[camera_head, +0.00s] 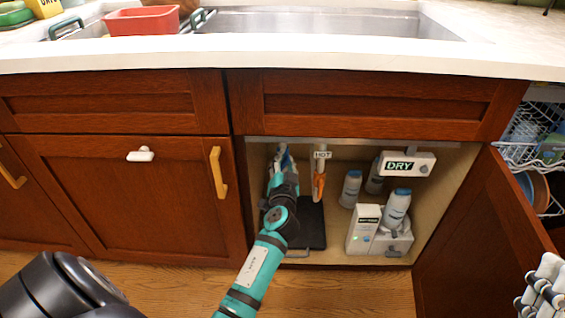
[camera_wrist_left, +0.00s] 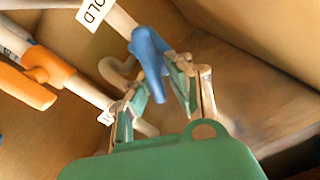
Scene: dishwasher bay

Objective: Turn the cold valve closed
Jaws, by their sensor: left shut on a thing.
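A little of the blue handle shows there, and my gripper hides most of the valve. I cannot tell how far the handle is turned.
The orange hot valve handle (camera_head: 319,186) hangs under a "HOT" tag (camera_head: 322,155), just right of my left gripper. A "DRY" box (camera_head: 407,165), bottles (camera_head: 396,207) and a white unit (camera_head: 363,230) fill the cabinet's right side. The open door (camera_head: 485,235) stands at right.

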